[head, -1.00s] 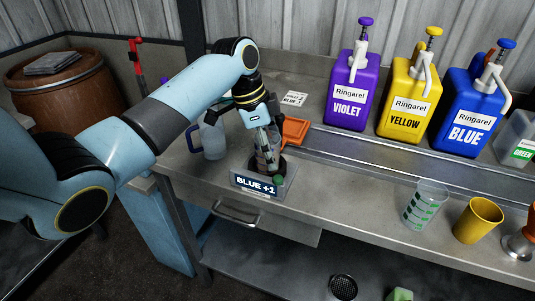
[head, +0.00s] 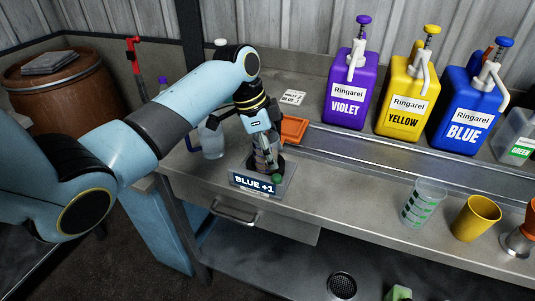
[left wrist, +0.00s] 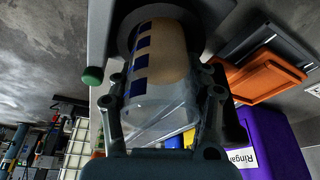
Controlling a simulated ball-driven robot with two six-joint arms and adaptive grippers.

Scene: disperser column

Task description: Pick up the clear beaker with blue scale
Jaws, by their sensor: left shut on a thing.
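The clear beaker with blue scale (left wrist: 158,100) lies between the fingers of my left gripper in the left wrist view. Its blue marks show on its side, and a tan tone fills the part near its base. In the head view the beaker (head: 267,157) stands on the dark round spot of the stand with the "BLUE +1" sign (head: 254,183), partly hidden by the fingers. My left gripper (head: 264,150) reaches down from above and is shut on the beaker. It also shows in the left wrist view (left wrist: 162,92). My right gripper is not in view.
An orange tray (head: 294,130) lies just behind the beaker. A clear jug (head: 212,140) stands left of it. Violet (head: 346,90), yellow (head: 407,95) and blue (head: 468,108) pump bottles stand at the back. A green-scale beaker (head: 423,203) and yellow cup (head: 475,218) stand at right.

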